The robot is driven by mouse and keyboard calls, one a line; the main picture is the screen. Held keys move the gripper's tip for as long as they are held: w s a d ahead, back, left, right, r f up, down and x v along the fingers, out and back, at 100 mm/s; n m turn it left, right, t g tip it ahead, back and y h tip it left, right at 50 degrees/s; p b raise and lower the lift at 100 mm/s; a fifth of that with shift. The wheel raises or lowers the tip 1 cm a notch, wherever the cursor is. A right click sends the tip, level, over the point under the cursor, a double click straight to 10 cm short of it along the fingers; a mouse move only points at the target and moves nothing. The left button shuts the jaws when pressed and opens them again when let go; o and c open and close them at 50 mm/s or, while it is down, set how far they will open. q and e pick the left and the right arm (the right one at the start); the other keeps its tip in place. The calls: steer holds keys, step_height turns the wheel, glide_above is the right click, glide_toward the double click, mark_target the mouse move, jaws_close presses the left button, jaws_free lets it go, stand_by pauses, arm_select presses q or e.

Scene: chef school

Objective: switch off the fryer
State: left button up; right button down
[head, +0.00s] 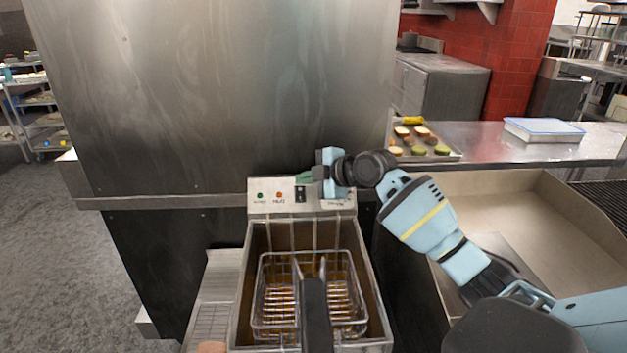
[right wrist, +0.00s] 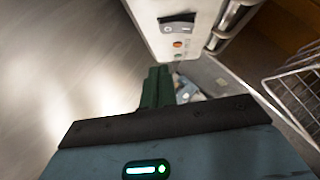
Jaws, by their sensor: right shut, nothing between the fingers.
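The fryer (head: 365,290) stands in front of me, with a wire basket (head: 345,268) inside its well. Its control panel (head: 268,208) at the back carries a green light, an orange light (head: 279,195) and a black rocker switch (head: 300,194). The switch also shows in the right wrist view (right wrist: 178,24). My right gripper (head: 303,177) is shut and empty, its green fingers just above the switch in the head view. In the right wrist view the fingers (right wrist: 158,86) appear apart from the switch; contact is not visible. My left gripper is out of view.
A large steel panel (head: 220,90) rises behind the fryer. A steel sink or basin (head: 500,200) lies to the right. A tray of vegetables (head: 445,152) and a blue-lidded container (head: 543,130) rest on the counter behind. Open floor (head: 60,240) lies left.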

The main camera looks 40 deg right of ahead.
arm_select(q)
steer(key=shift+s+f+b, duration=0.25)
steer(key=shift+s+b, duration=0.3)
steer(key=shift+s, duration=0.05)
arm_select(e)
steer(key=w+r+v, duration=0.1)
steer(key=v, duration=0.9)
steer(key=shift+s+d+r, duration=0.2)
steer(key=shift+s+r, duration=0.05)
steer(key=shift+r, duration=0.15)
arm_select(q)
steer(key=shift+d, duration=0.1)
